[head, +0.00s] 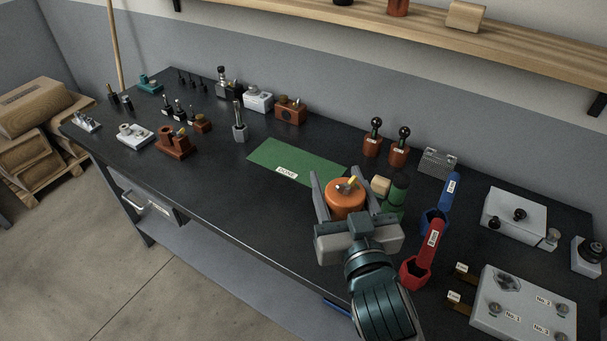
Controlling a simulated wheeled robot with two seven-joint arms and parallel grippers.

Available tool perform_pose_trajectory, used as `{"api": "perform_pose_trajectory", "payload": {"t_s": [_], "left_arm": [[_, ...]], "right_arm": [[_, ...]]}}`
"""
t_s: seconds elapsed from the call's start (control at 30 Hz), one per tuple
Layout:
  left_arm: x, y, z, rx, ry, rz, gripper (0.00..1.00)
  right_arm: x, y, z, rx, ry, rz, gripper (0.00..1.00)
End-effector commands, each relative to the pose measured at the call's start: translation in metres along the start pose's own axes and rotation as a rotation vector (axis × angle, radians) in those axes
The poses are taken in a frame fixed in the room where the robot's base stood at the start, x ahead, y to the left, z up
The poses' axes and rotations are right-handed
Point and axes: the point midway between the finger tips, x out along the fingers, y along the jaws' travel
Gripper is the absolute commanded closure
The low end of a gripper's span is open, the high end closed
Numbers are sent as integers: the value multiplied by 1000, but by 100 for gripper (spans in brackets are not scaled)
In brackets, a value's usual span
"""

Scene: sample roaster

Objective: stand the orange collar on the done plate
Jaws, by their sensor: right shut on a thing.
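The orange collar (345,203) is a round orange piece with a small yellow-and-grey part showing at its top. My right gripper (346,194) is shut on it, one finger on each side, over the front part of the table. The done plate (290,158) is a flat green rectangle with a white "DONE" label, lying on the dark table behind and to the left of the collar. The bare plate carries nothing that I can see. I cannot tell how high the collar is above the table. My left gripper is not in view.
Close right of the collar stand a green cylinder (398,188) and a tan block (380,187). Blue (447,196) and red (420,262) handled tools stand further right. The table (235,185) left of the gripper is clear.

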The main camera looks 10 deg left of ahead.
Motion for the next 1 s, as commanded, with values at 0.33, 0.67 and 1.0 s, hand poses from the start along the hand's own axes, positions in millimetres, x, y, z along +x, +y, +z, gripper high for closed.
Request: {"api": "perform_pose_trajectory", "payload": {"t_s": [0.33, 0.67, 1.0], "left_arm": [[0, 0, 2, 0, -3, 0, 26], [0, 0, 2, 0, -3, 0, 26], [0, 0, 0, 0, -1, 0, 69]], "right_arm": [[-35, 66, 29, 0, 1, 300, 84], [-41, 76, 32, -1, 6, 344, 84], [-41, 75, 32, -1, 6, 342, 84]]}}
